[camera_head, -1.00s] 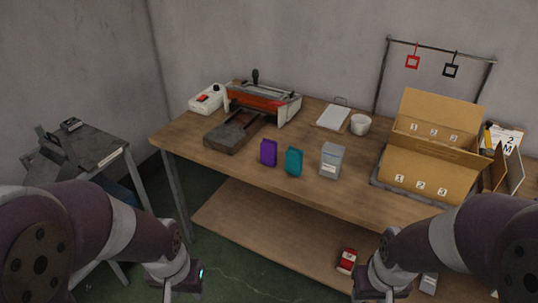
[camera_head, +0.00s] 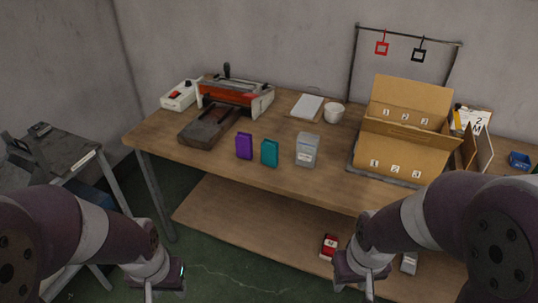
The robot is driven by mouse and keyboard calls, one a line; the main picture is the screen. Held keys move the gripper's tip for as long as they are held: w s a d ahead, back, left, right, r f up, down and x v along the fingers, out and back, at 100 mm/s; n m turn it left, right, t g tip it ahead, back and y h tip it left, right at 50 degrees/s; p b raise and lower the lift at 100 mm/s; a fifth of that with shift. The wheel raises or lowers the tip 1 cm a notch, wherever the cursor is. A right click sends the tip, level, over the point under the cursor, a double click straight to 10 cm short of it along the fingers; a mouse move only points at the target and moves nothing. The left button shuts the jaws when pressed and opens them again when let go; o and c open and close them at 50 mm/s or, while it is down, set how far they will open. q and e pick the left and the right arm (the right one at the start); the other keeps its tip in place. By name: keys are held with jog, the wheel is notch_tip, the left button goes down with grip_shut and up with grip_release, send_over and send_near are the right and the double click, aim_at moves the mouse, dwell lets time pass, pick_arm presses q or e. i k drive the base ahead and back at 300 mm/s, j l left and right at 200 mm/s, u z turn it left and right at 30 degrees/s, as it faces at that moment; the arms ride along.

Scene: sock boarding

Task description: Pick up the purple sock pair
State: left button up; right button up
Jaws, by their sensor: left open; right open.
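The purple sock pair (camera_head: 244,146) stands upright as a small block near the front edge of the wooden table (camera_head: 200,165). A teal sock pair (camera_head: 269,153) stands just to its right, with a small gap between them. My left gripper (camera_head: 165,291) is low at the bottom of the view, in front of and below the table, left of the purple pair and well away from it. My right gripper (camera_head: 368,288) is low in front of the table, to the right. Both are open and empty, their fingertips partly cut off or hard to see.
A grey box (camera_head: 307,150) stands right of the teal pair. A dark flat block (camera_head: 208,126) and a red-and-white machine (camera_head: 235,95) lie behind left. A numbered cardboard box (camera_head: 405,135) is at right. A red box (camera_head: 329,246) sits on the lower shelf.

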aim_at(244, 146)
jog(key=i+z, duration=0.25)
jog(key=i, duration=0.25)
jog(key=i+j+z, duration=0.2)
jog(key=i, duration=0.3)
jog(key=i+j+z, duration=0.25)
jog(key=i, duration=0.25)
jog(key=i+l, duration=0.05)
jog(key=l, duration=0.05)
